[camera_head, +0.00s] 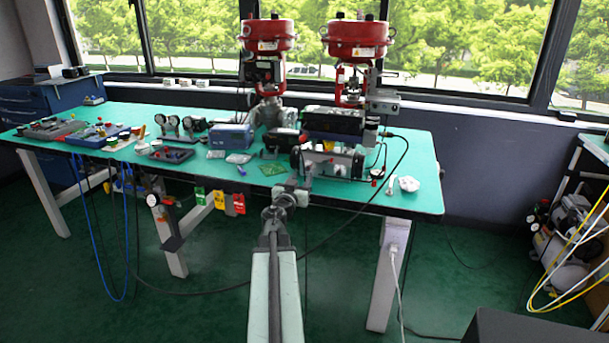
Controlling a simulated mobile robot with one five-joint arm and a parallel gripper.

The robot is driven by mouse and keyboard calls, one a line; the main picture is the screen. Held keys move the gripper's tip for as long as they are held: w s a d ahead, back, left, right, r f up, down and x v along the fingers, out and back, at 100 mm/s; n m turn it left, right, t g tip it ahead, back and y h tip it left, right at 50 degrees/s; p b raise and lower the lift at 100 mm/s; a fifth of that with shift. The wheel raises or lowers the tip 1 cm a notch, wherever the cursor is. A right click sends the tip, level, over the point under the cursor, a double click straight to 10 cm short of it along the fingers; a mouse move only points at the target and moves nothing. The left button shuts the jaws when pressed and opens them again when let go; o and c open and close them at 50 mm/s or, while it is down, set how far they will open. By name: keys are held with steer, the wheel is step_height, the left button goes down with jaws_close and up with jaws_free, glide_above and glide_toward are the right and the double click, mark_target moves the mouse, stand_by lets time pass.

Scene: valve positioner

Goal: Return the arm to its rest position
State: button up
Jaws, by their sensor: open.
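My arm (276,290) reaches forward from the bottom middle of the view to the front edge of the green workbench (412,184). My gripper (307,168) is at its far end, small in the picture, over the front part of the bench. It is open, and I see nothing held in it. It is close to the left side of a black and grey device (338,162) at the front of the bench; I cannot tell whether they touch. The fingertips are hard to make out against the dark parts behind.
Two red-topped valves (268,36) (357,38) stand at the back of the bench. A black cable (398,160) loops down right. Floor beside my arm looks clear.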

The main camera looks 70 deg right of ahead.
steer(key=shift+a, duration=1.2)
